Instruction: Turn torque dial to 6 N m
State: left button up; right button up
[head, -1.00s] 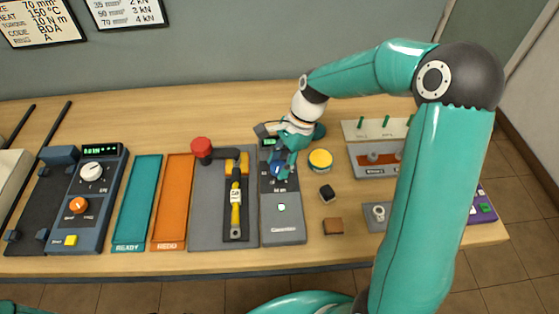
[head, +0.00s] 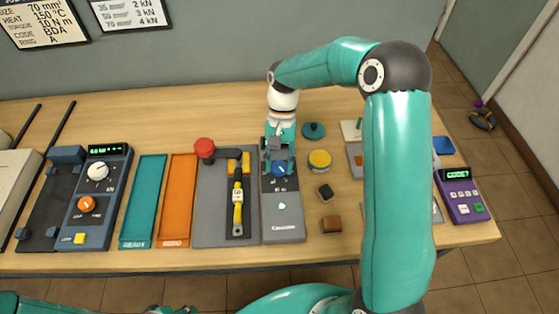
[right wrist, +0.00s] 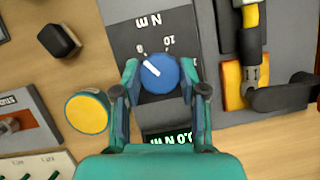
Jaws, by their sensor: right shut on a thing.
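The torque dial is a blue round knob (head: 279,169) on a grey panel (head: 283,215). The right wrist view shows the dial (right wrist: 160,73) with a white pointer aimed at its upper left, near a mark that looks like 8; a 10 mark is to the right. My right gripper (head: 279,163) is over the dial from the back, its two fingers shut on opposite sides of it. The dial's display (right wrist: 168,138) is partly hidden by the gripper in the right wrist view; its digits look like 0.0 N m. Part of my left arm shows at the bottom left edge.
A torque wrench (head: 238,205) with a yellow grip lies left of the panel. A yellow-topped round tin (head: 320,159), a black block (head: 325,192) and a brown block (head: 331,224) stand close on the right. A purple keypad device (head: 463,198) is farther right.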

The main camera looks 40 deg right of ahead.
jog(key=n+h, duration=0.1)
jog(key=n, duration=0.1)
jog(key=n+h, duration=0.1)
jog(key=n, duration=0.2)
jog(key=shift+w+a+n+g, duration=0.1)
jog(key=shift+w+n+g, duration=0.1)
jog(key=shift+n+g, duration=0.15)
jog(key=n+h, duration=0.2)
jog(key=n, duration=0.3)
jog(key=shift+a+r+n, duration=0.1)
jog(key=shift+n, duration=0.15)
jog(key=o, duration=1.1)
jog(key=shift+o, duration=0.2)
jog(key=v, duration=1.1)
jog(key=shift+w+a+r, duration=0.2)
jog(key=shift+w+r, duration=0.1)
jog(key=shift+f, duration=0.1)
